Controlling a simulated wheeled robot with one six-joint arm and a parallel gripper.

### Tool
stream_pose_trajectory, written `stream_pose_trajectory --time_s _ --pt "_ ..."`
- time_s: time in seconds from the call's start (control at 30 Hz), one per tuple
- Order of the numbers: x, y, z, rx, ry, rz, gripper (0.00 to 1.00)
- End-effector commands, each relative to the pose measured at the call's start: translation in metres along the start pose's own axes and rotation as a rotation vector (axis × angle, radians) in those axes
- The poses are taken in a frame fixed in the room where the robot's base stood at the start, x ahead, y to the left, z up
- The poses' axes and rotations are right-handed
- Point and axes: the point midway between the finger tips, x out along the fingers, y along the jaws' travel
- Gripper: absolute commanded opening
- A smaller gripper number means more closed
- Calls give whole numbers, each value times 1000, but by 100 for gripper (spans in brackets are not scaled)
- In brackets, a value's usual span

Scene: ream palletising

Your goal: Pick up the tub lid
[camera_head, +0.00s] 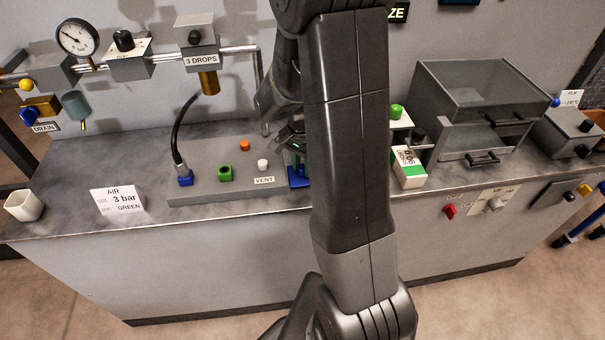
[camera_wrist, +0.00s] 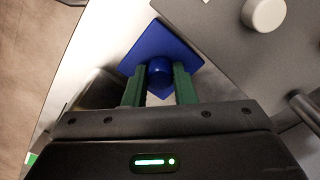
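A blue square plate with a round knob, which looks like the tub lid, is at the top middle of the wrist view (camera_wrist: 178,45). In the head view a blue piece (camera_head: 298,180) shows at the right end of the grey block, partly hidden by my arm. My gripper (camera_wrist: 159,75) has its two green fingers on either side of the blue knob, very close to it. I cannot tell whether they press on it. In the head view my gripper (camera_head: 291,147) is just above the blue piece, its fingers mostly hidden. What lies under the plate is hidden.
The grey block (camera_head: 215,190) carries green, orange and white knobs and a blue hose fitting (camera_head: 185,181). An open white tub (camera_head: 24,205) stands at the bench's far left, near a sign (camera_head: 118,201). A white and green carton (camera_head: 408,167) and clear-lidded box (camera_head: 470,115) stand right of my arm.

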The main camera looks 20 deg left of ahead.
Motion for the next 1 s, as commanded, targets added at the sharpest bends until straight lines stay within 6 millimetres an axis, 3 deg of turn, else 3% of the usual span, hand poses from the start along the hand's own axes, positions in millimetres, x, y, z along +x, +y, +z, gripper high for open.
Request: stream_pose_trajectory --time_s 0.07,0.37,0.57,0.77,1.0 --pt "0 0 0 0 0 0 2" --pt "-2 0 0 0 0 0 2" --pt "-15 -1 0 0 2 -3 2" --pt "-50 -1 -1 0 4 -6 2" --pt "-116 -1 0 0 4 -6 2"
